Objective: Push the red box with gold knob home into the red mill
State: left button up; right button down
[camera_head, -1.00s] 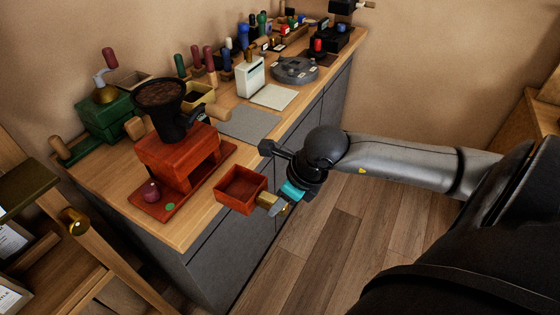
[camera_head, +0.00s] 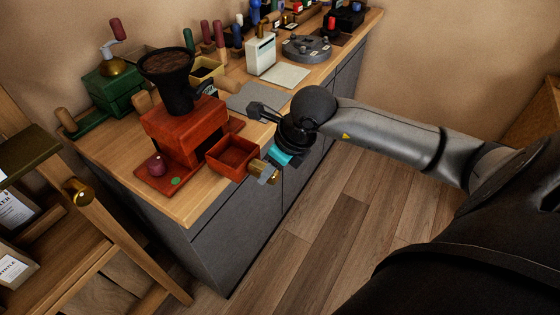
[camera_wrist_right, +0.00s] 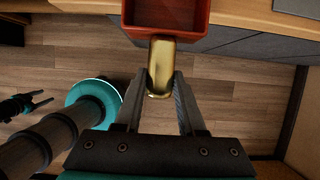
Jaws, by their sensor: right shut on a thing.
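The red mill (camera_head: 188,128) stands on the counter, with a black hopper (camera_head: 170,80) on top and an opening in its side facing the counter's front. The red box (camera_head: 232,156) is upright and open-topped, level at the counter's front edge, in front of the mill's opening. Its inside looks empty; whether its back end is inside the opening I cannot tell. My right gripper (camera_head: 267,173) is shut on the gold knob, which shows between the fingers in the right wrist view (camera_wrist_right: 162,66); the box (camera_wrist_right: 170,14) is beyond it.
A green mill (camera_head: 112,88) stands behind on the left. A grey mat (camera_head: 256,97), a white device (camera_head: 261,55) and a grey round tray (camera_head: 307,48) lie further back. A wooden shelf (camera_head: 60,215) is at the left. The floor before the counter is clear.

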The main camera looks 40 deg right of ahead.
jog(key=shift+w+a, duration=0.25)
jog(key=shift+w, duration=0.3)
jog(key=shift+b, duration=0.6)
dwell(1.2)
jog(key=shift+w+a, duration=0.25)
jog(key=shift+w, duration=0.4)
jog(key=shift+s+d+b, duration=0.1)
jog(key=shift+s+b, duration=0.15)
jog(key=shift+b, duration=0.05)
dwell(0.8)
jog(key=shift+b, duration=0.45)
dwell(1.0)
jog(key=shift+w, duration=0.25)
jog(key=shift+s, duration=0.25)
dwell(0.9)
jog(key=shift+r+b, duration=0.15)
jog(key=shift+b, duration=0.3)
dwell(0.6)
